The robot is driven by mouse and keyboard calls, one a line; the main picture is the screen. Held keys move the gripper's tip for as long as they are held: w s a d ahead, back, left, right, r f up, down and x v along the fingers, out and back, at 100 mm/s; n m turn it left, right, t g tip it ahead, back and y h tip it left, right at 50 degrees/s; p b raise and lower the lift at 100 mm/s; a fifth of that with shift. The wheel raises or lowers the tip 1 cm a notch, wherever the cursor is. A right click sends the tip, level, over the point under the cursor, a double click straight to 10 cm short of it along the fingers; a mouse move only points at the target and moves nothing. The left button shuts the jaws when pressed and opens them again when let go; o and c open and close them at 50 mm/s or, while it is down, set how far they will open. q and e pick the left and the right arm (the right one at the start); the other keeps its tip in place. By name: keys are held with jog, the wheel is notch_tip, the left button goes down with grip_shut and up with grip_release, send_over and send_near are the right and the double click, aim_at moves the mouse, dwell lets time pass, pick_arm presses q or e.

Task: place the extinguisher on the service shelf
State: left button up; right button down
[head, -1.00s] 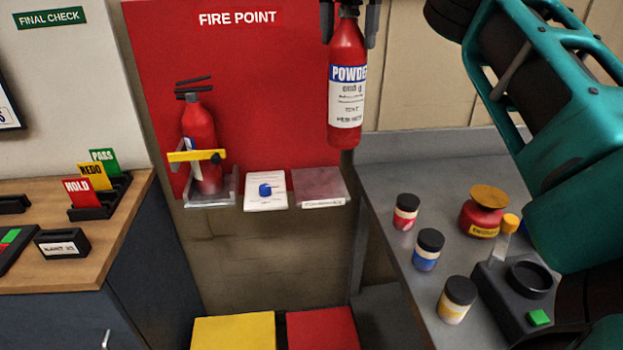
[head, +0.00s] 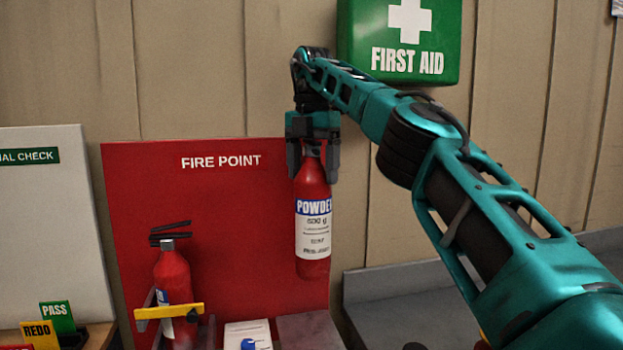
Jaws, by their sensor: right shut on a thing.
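A red extinguisher (head: 313,222) with a blue-and-white "POWDER 600 g" label hangs upright in my right gripper (head: 313,160). The gripper is shut around its top, which the fingers partly hide. The extinguisher is in the air before the right edge of the red fire point board (head: 225,215). Below it is a grey shelf (head: 308,330), cut by the lower picture edge; I cannot tell from this view which shelf is the service shelf. A second red extinguisher (head: 173,280) stands in a bracket at left behind a yellow strap (head: 168,311). My left gripper is not in view.
A white card with a blue knob (head: 248,335) lies between the bracket and the grey shelf. A green first aid box (head: 400,40) is on the wall behind my right arm. A grey bench (head: 400,300) is at lower right; green and yellow tags (head: 57,318) stand at lower left.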

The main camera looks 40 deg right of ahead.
aim_at(313, 200)
notch_tip(313, 200, down, 18)
jog(key=shift+f, duration=0.25)
dwell(0.7)
grip_release()
jog(key=shift+f, duration=0.1)
notch_tip(313, 200, up, 11)
jog(key=shift+r, duration=0.6)
jog(key=shift+s, duration=0.1)
dwell(0.5)
